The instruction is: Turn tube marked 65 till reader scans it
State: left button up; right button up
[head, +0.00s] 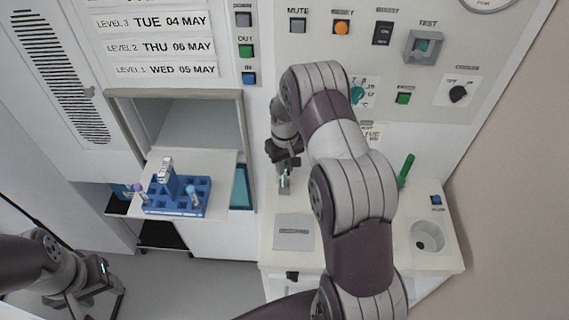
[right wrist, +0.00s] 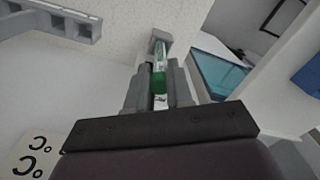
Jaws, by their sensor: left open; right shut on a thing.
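My right gripper (head: 286,163) is shut on a green-banded tube (right wrist: 158,80) over the white counter on the right. In the right wrist view the tube stands between both fingers of my right gripper (right wrist: 157,88), its clear end pointing away from the wrist. A small grey block (head: 285,185) is at the tube; I cannot tell whether the tube sits in it. The number on the tube cannot be read. A blue rack (head: 178,208) on a pull-out shelf holds several tubes, with white, purple and blue tops. My left gripper (head: 100,285) is open and empty at the lower left, apart from everything.
The white counter (head: 350,255) has a grey plate (head: 293,232), a round opening (head: 428,236) and a green stick-like handle (head: 406,168). My right arm hides part of the counter and panel. A panel of buttons and a knob (head: 458,93) rises behind. The floor between left gripper and cabinet is clear.

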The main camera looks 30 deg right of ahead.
jog(key=shift+f, duration=0.25)
jog(key=o, duration=0.9)
jog(key=shift+a+r, duration=0.1)
jog(key=shift+r, duration=0.1)
jog(key=shift+w+r, duration=0.15)
jog(key=shift+r, duration=0.1)
jog(key=r+b, duration=0.2)
jog(key=r, duration=0.9)
jog(key=shift+s+r+b, duration=0.15)
jog(key=shift+s+b, duration=0.05)
jog(key=shift+b, duration=0.15)
